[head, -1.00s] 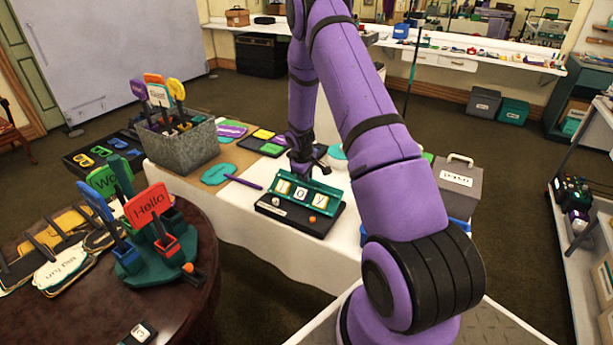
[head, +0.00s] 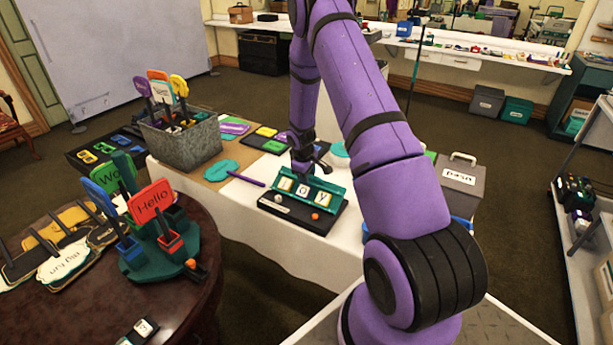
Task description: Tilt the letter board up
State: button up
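The letter board (head: 338,201) is a teal panel with white letter tiles that seem to read "JOY". It sits on a black base (head: 297,219) on the white-covered table and leans back at a slant, facing the front. A white knob and an orange knob (head: 315,216) are on the base's front. My gripper (head: 301,168) is at the board's upper back edge, close to it or touching; I cannot tell which. Its fingers are small, dark and partly hidden by the board, so their opening does not show.
A purple marker (head: 246,180) lies left of the board. A grey bin (head: 190,146) of signs stands further left. A grey box (head: 462,184) stands to the right behind my arm.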

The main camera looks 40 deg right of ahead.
jog(key=shift+d+r, duration=0.1)
jog(key=shift+r, duration=0.2)
notch_tip(320, 180, up, 10)
jog(key=a, duration=0.2)
jog(key=shift+s, duration=0.3)
dwell(0.4)
jog(key=s+a+r+m+t, duration=0.1)
jog(key=s+a+r, duration=0.25)
jog(key=r, duration=0.45)
jog(key=s+a+r+t, duration=0.1)
jog(key=s+a+r, duration=0.3)
jog(key=r, duration=0.5)
jog(key=s+a+r+m, duration=0.1)
jog(key=s+a+r, duration=0.1)
jog(key=a+r, duration=0.45)
jog(key=s+a+r+t, duration=0.1)
jog(key=s+a+r, duration=0.2)
jog(key=s, duration=0.5)
jog(key=s+a+r+m+y, duration=0.1)
jog(key=s+a+r, duration=0.2)
jog(key=s, duration=0.4)
jog(key=s+a+r+t+y, duration=0.1)
jog(key=s+a+r, duration=0.3)
jog(key=s, duration=0.4)
jog(key=shift+s+r+m+t, duration=0.3)
jog(key=shift+r+m, duration=0.05)
jog(key=shift+m, duration=0.05)
